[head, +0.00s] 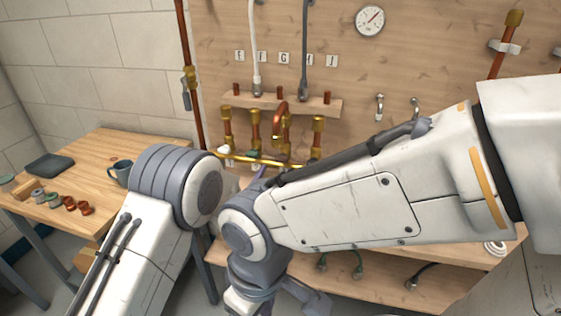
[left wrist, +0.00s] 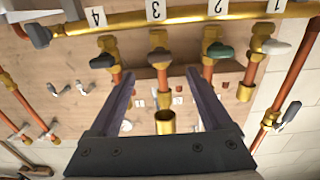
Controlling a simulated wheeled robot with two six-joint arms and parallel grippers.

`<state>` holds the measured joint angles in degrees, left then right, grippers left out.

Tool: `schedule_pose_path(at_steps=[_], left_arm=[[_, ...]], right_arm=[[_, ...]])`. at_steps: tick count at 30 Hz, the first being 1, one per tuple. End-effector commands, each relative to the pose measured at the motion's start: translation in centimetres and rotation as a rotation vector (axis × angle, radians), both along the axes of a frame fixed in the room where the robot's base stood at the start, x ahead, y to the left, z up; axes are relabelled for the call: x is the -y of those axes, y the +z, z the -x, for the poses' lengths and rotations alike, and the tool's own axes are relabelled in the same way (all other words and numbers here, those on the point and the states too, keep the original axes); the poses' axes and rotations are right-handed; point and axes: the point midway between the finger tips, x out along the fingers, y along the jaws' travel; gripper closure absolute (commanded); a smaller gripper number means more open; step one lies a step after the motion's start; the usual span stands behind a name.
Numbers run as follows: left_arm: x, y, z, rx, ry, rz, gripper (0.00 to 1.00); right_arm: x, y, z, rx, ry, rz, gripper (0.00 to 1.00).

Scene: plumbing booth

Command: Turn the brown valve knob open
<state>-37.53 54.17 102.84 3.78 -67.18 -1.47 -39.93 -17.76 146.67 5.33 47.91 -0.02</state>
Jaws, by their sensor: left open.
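The brown valve knob (left wrist: 160,57) is on the valve by the number 3 tag in the left wrist view, where the manifold appears upside down. It looks dark brown and sits on a brass valve body. My left gripper (left wrist: 160,73) is open, its two fingers on either side of this valve's line. The knob shows between and just past the fingertips; contact cannot be told. In the head view only a small part of my left gripper (head: 262,173) shows behind my right arm, and the brown knob is hidden.
Beside it are a green knob (left wrist: 220,51), a white knob (left wrist: 277,46) and a grey knob (left wrist: 102,61). A brass pipe end (left wrist: 165,121) stands between my fingers, nearer the camera. A wooden table (head: 130,150) with a mug (head: 121,171) is at left.

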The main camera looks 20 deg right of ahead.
Motion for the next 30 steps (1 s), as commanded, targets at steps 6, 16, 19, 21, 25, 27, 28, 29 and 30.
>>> schedule_pose_path(at_steps=[6,16,19,21,25,27,28,29,30], left_arm=[[2.1,0.1,-3.1,0.001,0.000,-0.001,0.18],[3.7,0.0,-5.5,-0.001,0.000,-0.002,0.18],[3.8,0.0,-5.6,-0.001,0.000,-0.001,0.18],[3.8,0.0,-5.6,-0.002,0.000,-0.001,0.18],[3.8,0.0,-5.6,-0.002,0.000,-0.001,0.18],[3.8,0.0,-5.6,-0.002,0.000,-0.001,0.33],[3.8,0.0,-5.6,-0.002,0.000,-0.001,0.44],[3.8,0.0,-5.6,-0.002,0.000,-0.001,0.56],[3.8,0.0,-5.6,-0.002,0.000,-0.001,0.71]], right_arm=[[0.0,0.8,0.0,0.000,0.000,0.000,0.38],[0.0,1.1,0.0,0.000,0.000,0.000,0.38],[0.0,1.1,0.0,0.000,0.000,0.000,0.38],[0.0,1.1,0.0,0.000,0.000,0.000,0.38],[0.0,1.0,0.0,0.000,0.000,0.000,0.38],[0.0,1.0,0.0,0.000,0.000,0.000,0.38],[0.0,1.0,0.0,0.000,0.000,0.000,0.38],[0.0,1.0,0.0,0.000,0.000,0.000,0.38],[0.0,1.0,0.0,0.000,0.000,0.000,0.38]])
